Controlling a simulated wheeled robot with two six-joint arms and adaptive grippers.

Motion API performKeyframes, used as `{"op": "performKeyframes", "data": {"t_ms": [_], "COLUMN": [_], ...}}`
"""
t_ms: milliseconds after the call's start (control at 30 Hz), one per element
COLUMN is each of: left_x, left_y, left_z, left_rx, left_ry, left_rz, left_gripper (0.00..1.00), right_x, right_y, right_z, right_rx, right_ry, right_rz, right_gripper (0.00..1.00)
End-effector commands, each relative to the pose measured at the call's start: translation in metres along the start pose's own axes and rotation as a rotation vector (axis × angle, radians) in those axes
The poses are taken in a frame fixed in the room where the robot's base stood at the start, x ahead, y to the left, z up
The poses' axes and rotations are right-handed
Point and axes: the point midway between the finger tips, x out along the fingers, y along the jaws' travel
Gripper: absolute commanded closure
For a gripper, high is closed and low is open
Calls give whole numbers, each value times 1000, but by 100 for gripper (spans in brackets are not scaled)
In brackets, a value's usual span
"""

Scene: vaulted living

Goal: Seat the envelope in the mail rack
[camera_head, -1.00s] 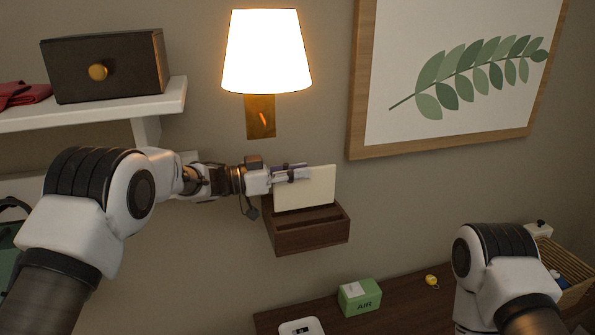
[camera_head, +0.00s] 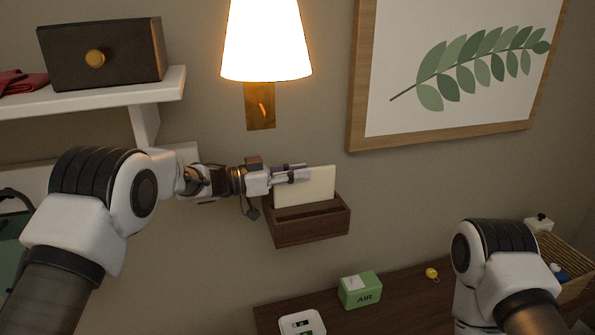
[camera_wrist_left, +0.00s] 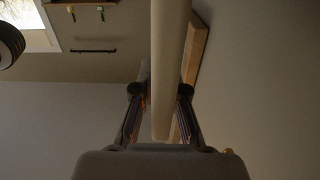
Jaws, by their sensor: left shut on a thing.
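A cream envelope (camera_head: 318,187) stands upright at the dark wooden mail rack (camera_head: 308,226) on the wall. Its lower edge is down at the rack's opening, behind the front wall; how deep it sits is hidden. My left gripper (camera_head: 292,174) comes in from the left and is shut on the envelope's upper left part. In the left wrist view the envelope (camera_wrist_left: 168,70) shows edge-on between the two fingers. My right arm shows at the lower right of the head view, but its gripper is out of the picture.
A lit wall lamp (camera_head: 266,40) hangs above the rack, and a framed leaf picture (camera_head: 455,60) is to the right. Below is a wooden table (camera_head: 395,301) with a green AIR box (camera_head: 360,290) and a white tray (camera_head: 302,325). A white shelf (camera_head: 110,98) holds a dark drawer box (camera_head: 103,54).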

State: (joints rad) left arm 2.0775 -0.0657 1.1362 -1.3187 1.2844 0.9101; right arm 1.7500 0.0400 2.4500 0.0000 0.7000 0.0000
Motion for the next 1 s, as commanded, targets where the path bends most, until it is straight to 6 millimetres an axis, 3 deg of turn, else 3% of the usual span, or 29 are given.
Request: {"op": "performKeyframes", "data": {"t_ms": [1000], "left_x": [0], "left_y": [0], "left_z": [26], "left_rx": [-1], "left_ry": [1], "left_rz": [0], "left_gripper": [100], "right_x": [13], "right_y": [0], "right_z": [0], "right_rx": [0], "right_ry": [0], "right_rz": [0], "right_gripper": [100]}}
